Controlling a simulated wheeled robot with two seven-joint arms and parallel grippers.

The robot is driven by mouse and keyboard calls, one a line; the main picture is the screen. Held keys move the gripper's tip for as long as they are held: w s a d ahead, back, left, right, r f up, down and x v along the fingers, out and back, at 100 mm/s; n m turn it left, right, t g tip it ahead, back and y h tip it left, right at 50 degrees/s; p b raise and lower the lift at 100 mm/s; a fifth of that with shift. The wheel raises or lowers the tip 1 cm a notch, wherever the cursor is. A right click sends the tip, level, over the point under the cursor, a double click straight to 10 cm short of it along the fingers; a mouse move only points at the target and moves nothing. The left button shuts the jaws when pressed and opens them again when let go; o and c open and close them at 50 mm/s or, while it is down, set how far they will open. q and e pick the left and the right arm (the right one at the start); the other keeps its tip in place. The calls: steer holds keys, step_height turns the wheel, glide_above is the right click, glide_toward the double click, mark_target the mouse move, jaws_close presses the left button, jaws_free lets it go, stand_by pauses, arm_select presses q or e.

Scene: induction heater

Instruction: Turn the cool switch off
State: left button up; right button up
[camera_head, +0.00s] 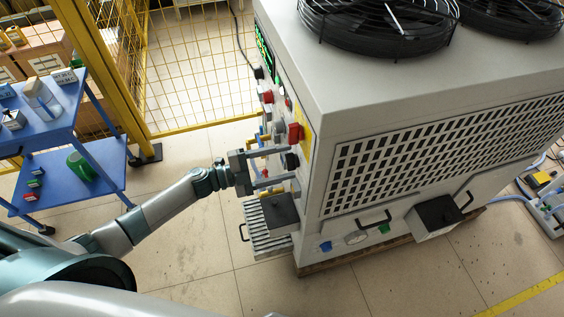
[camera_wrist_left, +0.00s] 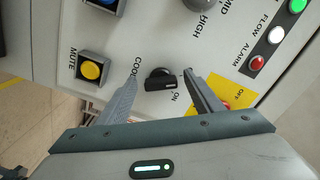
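The cool switch (camera_wrist_left: 160,78) is a black rotary knob on the machine's light grey panel. In the left wrist view the word COOL is printed beside it and ON stands near one end of its handle. A black knob (camera_head: 291,160) also shows on the panel side in the head view. My left gripper (camera_wrist_left: 161,71) is open, with one finger on each side of the knob and a visible gap to each. In the head view my left gripper (camera_head: 286,166) reaches to the panel from the left. My right gripper is in neither view.
A yellow mute button (camera_wrist_left: 91,70), a grey knob (camera_wrist_left: 199,4) and a red alarm light (camera_wrist_left: 257,63) are near the switch. A red switch (camera_head: 296,132) sits above on the panel. A blue cart (camera_head: 60,180) stands left, before a yellow fence (camera_head: 190,70).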

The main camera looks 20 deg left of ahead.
arm_select(q)
steer(key=shift+a, duration=0.1)
steer(key=b+v, duration=0.5)
steer(key=v, duration=1.2)
steer(key=shift+s+b, duration=0.2)
steer(key=shift+b, duration=0.2)
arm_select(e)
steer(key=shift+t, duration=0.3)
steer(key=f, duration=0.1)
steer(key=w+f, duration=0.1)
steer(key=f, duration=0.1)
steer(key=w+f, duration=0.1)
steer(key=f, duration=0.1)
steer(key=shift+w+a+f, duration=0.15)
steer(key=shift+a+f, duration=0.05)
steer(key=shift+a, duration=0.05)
arm_select(q)
steer(key=shift+a, duration=0.1)
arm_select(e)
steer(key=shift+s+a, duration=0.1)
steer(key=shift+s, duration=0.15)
